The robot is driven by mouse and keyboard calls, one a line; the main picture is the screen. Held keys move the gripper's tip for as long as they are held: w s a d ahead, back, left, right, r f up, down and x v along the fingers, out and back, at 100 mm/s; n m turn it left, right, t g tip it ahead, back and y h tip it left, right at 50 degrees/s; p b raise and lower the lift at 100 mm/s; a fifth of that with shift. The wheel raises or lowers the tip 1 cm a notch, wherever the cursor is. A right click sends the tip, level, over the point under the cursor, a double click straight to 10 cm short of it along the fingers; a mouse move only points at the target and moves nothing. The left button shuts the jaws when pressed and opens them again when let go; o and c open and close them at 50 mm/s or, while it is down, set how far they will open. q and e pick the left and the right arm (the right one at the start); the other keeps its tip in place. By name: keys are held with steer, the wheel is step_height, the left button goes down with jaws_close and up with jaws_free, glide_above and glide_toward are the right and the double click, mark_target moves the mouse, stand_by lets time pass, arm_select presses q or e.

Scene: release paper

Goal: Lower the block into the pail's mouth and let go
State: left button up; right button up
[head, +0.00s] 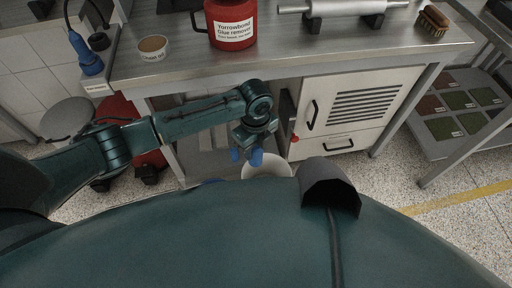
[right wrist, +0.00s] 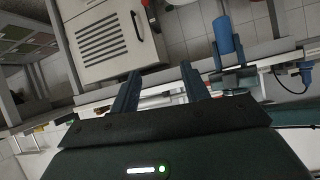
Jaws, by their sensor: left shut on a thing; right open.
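The white pail (head: 268,166) stands on the floor in front of the bench; its round mouth shows in the head view, and its lower part is hidden behind my own body. My left gripper (head: 247,157) points down at the left side of the pail's mouth, its blue fingertips close to the rim. Whether the fingertips are inside the rim I cannot tell. My right gripper (right wrist: 160,68) is open and empty in the right wrist view.
A steel bench (head: 290,60) stands behind the pail, carrying a red glue-remover can (head: 231,24), a small bowl (head: 153,47), a roller (head: 345,8) and a brush (head: 432,21). A white cabinet (head: 345,110) is under it. Speckled floor is open at right.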

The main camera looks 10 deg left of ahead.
arm_select(q)
steer(key=shift+w+d+f+m, duration=0.1)
steer(key=shift+w+m, duration=0.05)
steer(key=shift+m, duration=0.15)
steer(key=shift+f+b, duration=0.6)
steer(key=shift+b, duration=0.1)
step_height(320, 180, down, 4)
steer(key=b, duration=0.4)
steer(key=shift+f+b, duration=0.1)
steer(key=shift+b, duration=0.2)
steer(key=shift+f+b, duration=0.85)
steer(key=shift+b, duration=0.1)
step_height(320, 180, down, 5)
steer(key=b, duration=0.2)
steer(key=shift+r+b, duration=0.1)
steer(key=shift+b, duration=0.2)
arm_select(e)
steer(key=shift+s+d+f+m+t, duration=0.15)
steer(key=shift+d+f+m+t, duration=0.15)
steer(key=shift+f+t, duration=0.3)
steer(key=shift+s+d+f+m+t, duration=0.1)
steer(key=shift+d+f+m+t, duration=0.1)
steer(key=shift+d+f+t, duration=0.3)
steer(key=shift+a, duration=0.1)
